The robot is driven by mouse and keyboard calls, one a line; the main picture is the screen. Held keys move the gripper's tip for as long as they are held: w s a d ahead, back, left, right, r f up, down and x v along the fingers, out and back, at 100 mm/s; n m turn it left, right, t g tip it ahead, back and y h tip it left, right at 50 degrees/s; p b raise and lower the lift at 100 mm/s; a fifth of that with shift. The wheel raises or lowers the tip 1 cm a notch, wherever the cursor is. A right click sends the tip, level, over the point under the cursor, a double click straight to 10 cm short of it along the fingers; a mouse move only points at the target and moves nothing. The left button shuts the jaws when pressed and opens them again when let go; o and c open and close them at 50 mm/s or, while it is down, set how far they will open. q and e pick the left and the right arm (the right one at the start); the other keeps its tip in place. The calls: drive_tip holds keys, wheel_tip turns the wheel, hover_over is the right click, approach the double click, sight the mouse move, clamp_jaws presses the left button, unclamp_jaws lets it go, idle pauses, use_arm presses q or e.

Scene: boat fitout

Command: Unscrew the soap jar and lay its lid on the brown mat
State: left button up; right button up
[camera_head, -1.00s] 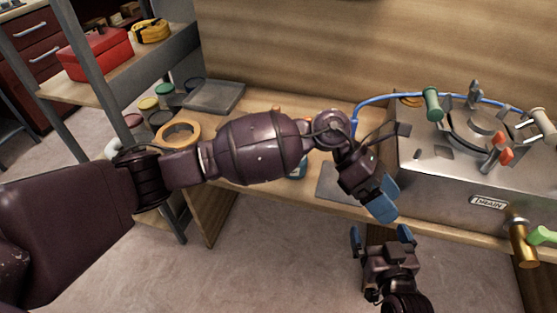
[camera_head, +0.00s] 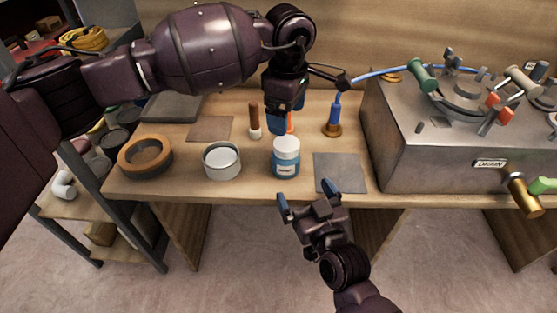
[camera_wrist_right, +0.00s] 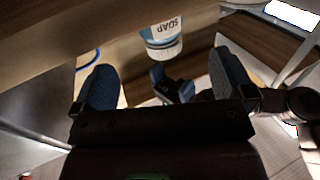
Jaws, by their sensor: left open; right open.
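The soap jar (camera_head: 286,162), blue with a white lid (camera_head: 286,144), stands upright near the table's front edge. Its lid is on. The jar also shows upside down in the right wrist view (camera_wrist_right: 163,31), with its SOAP label readable. The brown mat (camera_head: 211,128) lies flat and bare on the table, behind and left of the jar. My left gripper (camera_head: 283,119) is open, pointing down above and behind the jar, apart from it. My right gripper (camera_head: 309,198) is open and empty, in front of the table edge and below the jar.
A grey mat (camera_head: 341,172) lies right of the jar, and an open round tin (camera_head: 222,160) stands left. A brown-handled tool (camera_head: 254,120) and a blue-handled tool (camera_head: 333,119) stand behind. A tape roll (camera_head: 146,156) is far left; a metal DRAIN unit (camera_head: 440,140) fills the right.

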sight(291, 168)
use_arm(q)
drive_tip(key=shift+d, duration=0.1)
use_arm(e)
drive_tip(key=x, duration=1)
drive_tip(key=shift+w, duration=0.25)
